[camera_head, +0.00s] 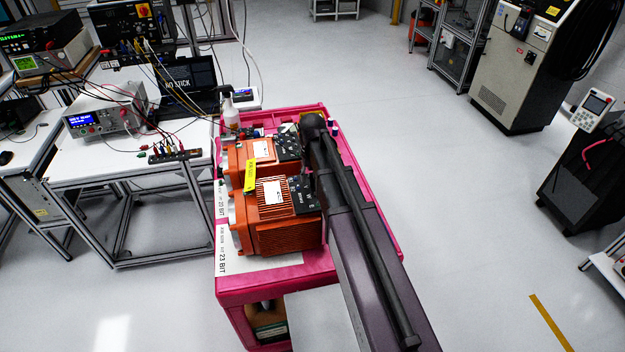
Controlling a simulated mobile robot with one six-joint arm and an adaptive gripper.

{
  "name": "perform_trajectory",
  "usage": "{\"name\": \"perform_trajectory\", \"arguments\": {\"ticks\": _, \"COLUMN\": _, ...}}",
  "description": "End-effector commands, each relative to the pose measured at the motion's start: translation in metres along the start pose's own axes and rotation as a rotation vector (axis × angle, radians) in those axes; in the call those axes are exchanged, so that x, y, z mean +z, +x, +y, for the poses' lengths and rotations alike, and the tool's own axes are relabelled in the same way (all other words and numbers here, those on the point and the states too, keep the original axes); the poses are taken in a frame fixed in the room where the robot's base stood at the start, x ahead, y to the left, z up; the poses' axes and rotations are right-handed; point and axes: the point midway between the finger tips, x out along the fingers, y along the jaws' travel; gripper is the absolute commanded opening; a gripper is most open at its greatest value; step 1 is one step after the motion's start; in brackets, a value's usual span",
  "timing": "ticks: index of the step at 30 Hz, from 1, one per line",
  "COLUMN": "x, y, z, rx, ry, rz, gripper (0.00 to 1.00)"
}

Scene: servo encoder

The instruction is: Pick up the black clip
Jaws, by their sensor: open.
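I cannot make out the black clip for certain. Small dark items (250,133) lie at the back left of the pink cart (262,292), near a spray bottle (229,108), but they are too small to identify. Two orange servo motors (285,240) with black connector blocks lie on the cart, one behind the other. A yellow tag (250,175) is on them. My dark arm reaches over the cart's right part and hides much of it. My gripper does not show; the arm seems to cover it.
On the left stands a white bench (95,168) with a power supply (105,110), a laptop (190,88) and loose cables. A grey cabinet (515,75) and a dark machine (585,185) stand at the right. The floor right of the cart is clear.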

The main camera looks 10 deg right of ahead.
Motion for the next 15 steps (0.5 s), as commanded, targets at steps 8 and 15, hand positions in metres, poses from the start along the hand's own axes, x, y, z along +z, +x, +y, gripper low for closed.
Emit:
{"name": "perform_trajectory", "arguments": {"ticks": 8, "x": 0.0, "y": 0.0, "z": 0.0002, "rx": 0.0, "ry": 0.0, "rz": 0.0, "gripper": 0.63}}
{"name": "perform_trajectory", "arguments": {"ticks": 15, "x": 0.0, "y": 0.0, "z": 0.0003, "rx": 0.0, "ry": 0.0, "rz": 0.0, "gripper": 0.06}}
